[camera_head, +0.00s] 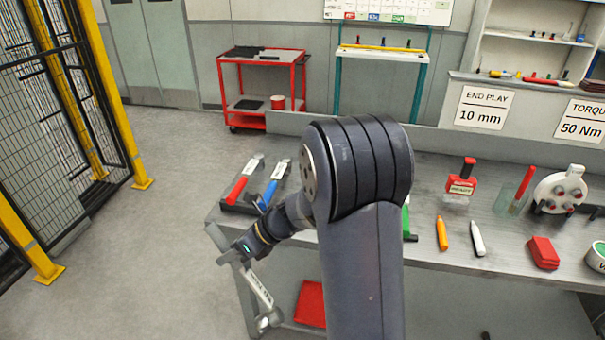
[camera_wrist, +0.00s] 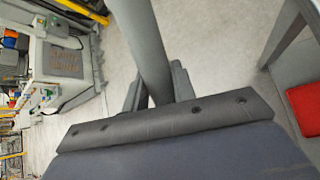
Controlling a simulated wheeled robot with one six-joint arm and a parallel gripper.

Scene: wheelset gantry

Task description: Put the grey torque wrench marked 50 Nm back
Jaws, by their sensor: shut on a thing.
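My gripper (camera_head: 236,255) is shut on a grey torque wrench (camera_head: 260,288), off the left front corner of the workbench. The wrench hangs tilted, with its ratchet head low and a label on its shaft too small to read. In the wrist view, the grey shaft (camera_wrist: 142,40) passes between my gripper's dark fingers (camera_wrist: 157,92). A green-handled tool (camera_head: 406,220) is partly hidden behind my arm, which also hides the bench between.
The workbench (camera_head: 470,262) carries a red stamp (camera_head: 462,180), orange marker (camera_head: 441,234), white marker (camera_head: 477,238) and red block (camera_head: 543,252). A sign (camera_head: 580,121) reads 50 Nm. A red object (camera_head: 311,304) lies on the lower shelf. Floor (camera_head: 150,240) left is clear; yellow-posted fencing (camera_head: 112,100) stands beyond.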

